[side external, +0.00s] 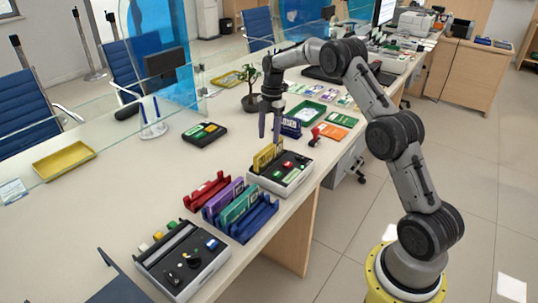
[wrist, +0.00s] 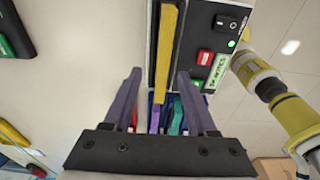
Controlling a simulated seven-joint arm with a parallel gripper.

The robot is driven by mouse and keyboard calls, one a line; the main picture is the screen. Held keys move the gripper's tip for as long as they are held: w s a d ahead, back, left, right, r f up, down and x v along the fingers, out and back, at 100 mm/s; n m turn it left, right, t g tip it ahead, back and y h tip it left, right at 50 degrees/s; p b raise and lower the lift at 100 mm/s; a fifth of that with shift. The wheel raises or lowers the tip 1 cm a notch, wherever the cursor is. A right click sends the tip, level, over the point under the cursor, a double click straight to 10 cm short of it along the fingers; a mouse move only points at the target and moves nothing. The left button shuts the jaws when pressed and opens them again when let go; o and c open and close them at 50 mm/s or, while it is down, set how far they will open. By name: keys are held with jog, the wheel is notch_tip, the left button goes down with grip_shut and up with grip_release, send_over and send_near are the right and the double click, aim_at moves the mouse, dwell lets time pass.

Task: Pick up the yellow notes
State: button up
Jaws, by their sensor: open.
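The yellow notes (side external: 267,158) stand upright as a bundle in the slot of a white and black machine (side external: 285,183) with red and green buttons. In the wrist view the yellow notes (wrist: 167,45) form a long narrow strip beside the machine's button panel (wrist: 215,45). My gripper (side external: 269,138) points down just above the notes, open and empty. In the wrist view the two fingers of my gripper (wrist: 160,74) lie on either side of the strip, with gaps to it. I cannot tell whether the fingertips reach down past its top edge.
Red (side external: 207,190), purple (side external: 222,198) and teal notes (side external: 239,206) stand in holders in front, near a blue holder (side external: 262,222). A second machine (side external: 184,262) is nearer. A dark blue holder (side external: 291,127), a potted plant (side external: 251,97) and a green tray (side external: 308,112) are behind. The counter to the left is mostly clear.

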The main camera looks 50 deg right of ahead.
aim_at(269, 146)
jog(key=shift+s+a+f, duration=0.1)
jog(key=shift+a+f, duration=0.05)
jog(key=shift+f, duration=1.3)
jog(key=shift+s+a+f, duration=0.1)
jog(key=shift+a+f, duration=0.05)
jog(key=shift+f, duration=1.25)
grip_shut()
